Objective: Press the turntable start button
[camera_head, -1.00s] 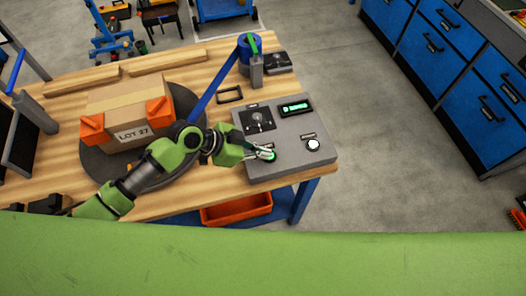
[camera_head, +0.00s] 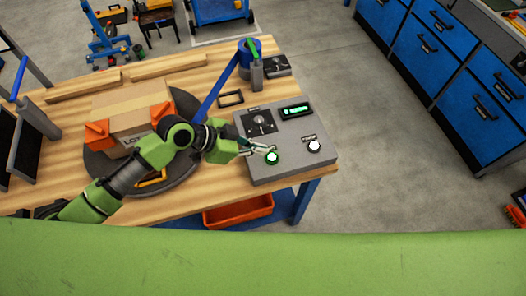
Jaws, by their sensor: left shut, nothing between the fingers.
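The grey control panel (camera_head: 289,167) sits on the right end of the workbench. It carries a green-ringed button (camera_head: 272,157) with a pale centre, a white button (camera_head: 314,146), a dark dial plate and a lit green display (camera_head: 295,111). My left gripper (camera_head: 264,149) is shut and empty, its tips just up and left of the green-ringed button. The button's face shows clear; I cannot tell whether the tips touch its rim. The dark round turntable (camera_head: 186,178) bears a cardboard box (camera_head: 120,104) with orange corner pieces, partly hidden by my left arm. My right gripper is not in view.
A blue post (camera_head: 249,60) with a blue bar stands behind the panel on the wooden workbench (camera_head: 205,65). An orange bin (camera_head: 238,211) is below the front edge. Blue drawer cabinets (camera_head: 430,50) stand to the right, across clear floor.

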